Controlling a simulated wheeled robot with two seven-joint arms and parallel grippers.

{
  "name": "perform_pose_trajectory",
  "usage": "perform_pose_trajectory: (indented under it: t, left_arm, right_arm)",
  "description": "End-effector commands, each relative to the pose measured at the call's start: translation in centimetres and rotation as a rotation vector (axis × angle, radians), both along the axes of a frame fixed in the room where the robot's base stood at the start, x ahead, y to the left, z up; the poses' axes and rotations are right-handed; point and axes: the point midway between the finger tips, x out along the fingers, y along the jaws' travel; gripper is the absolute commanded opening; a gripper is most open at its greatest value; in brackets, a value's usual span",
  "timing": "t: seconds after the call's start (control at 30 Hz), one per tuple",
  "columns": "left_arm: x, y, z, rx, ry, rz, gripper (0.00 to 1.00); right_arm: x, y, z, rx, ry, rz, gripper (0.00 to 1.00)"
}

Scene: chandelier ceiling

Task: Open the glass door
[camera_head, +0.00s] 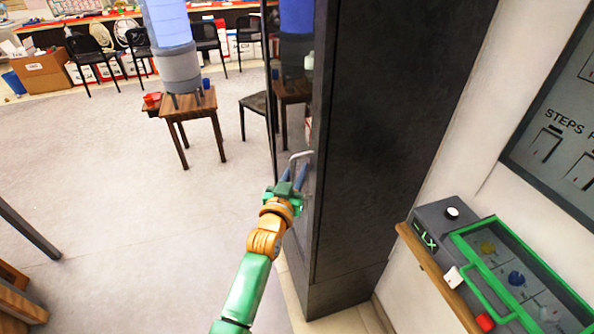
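The glass door (292,112) is the dark, shiny panel left of the wide black column, seen at a steep angle with the room showing in its surface. A pale metal handle (300,157) sticks out from its lower part. My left gripper (294,172) is at the handle, its bluish fingers pointing up at it from below. I cannot tell whether the fingers close around the handle or only lie beside it. My green and orange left arm comes up from the bottom. My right gripper is not in view.
A black column (385,130) stands right of the door. A control box with a green frame (500,262) is on a wooden ledge at the lower right. A wooden stool (191,108) bears a water bottle.

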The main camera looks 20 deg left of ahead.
Motion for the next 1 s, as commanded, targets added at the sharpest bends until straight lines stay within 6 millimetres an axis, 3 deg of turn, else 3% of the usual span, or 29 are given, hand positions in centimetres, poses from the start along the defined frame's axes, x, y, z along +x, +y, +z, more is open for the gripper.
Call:
perform_pose_trajectory:
  t: [0.2, 0.3, 1.0]
  left_arm:
    - [0.02, 0.02, -0.02, 0.0, 0.0, 0.0, 0.22]
    - [0.01, 0.02, -0.03, 0.0, 0.001, 0.0, 0.0]
    - [0.0, 0.01, -0.05, 0.0, 0.001, 0.0, 0.0]
  right_arm:
    - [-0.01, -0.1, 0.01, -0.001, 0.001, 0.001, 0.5]
    - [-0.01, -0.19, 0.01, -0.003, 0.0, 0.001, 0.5]
    - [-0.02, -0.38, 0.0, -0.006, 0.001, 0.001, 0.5]
